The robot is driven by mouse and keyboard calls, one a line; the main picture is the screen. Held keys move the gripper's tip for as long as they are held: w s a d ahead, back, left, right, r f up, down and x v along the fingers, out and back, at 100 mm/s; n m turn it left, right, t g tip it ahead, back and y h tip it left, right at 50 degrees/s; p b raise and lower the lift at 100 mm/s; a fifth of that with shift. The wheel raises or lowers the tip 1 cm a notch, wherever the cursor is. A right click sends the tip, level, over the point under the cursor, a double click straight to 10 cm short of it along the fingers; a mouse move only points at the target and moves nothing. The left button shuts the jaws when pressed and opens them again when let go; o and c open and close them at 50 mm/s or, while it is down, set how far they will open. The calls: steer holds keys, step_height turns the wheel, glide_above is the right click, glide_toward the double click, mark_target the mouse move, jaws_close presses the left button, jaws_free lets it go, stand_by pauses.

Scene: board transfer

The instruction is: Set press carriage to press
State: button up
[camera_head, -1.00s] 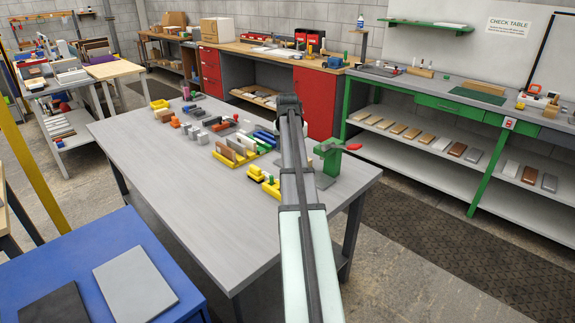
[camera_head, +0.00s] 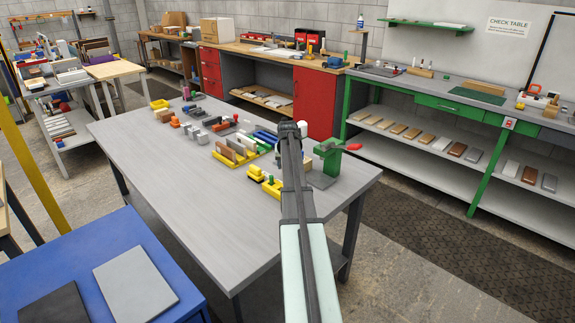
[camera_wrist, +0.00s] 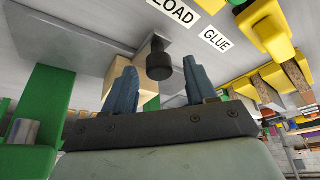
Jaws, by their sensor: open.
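My gripper (camera_wrist: 160,82) is open in the wrist view, its two blue-grey fingers apart. A black round knob (camera_wrist: 158,62) shows between the fingertips; I cannot tell whether they touch it. It appears to belong to the press carriage, whose body I cannot clearly make out. A pale wooden block (camera_wrist: 122,72) is partly hidden behind the left finger. Labels "LOAD" (camera_wrist: 172,10) and "GLUE" (camera_wrist: 216,40) are beside the knob. The green press (camera_head: 328,158) with a red handle stands at the table's right end. In the head view my arm hides the gripper and carriage.
Yellow holders (camera_head: 264,183) stand left of my arm, and yellow racks with boards (camera_head: 237,152) lie beyond. Green parts (camera_wrist: 45,100) stand close left of my gripper in the wrist view. The grey table's (camera_head: 200,220) near left part is clear.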

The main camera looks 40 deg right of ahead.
jaws_close()
stand_by(0.6)
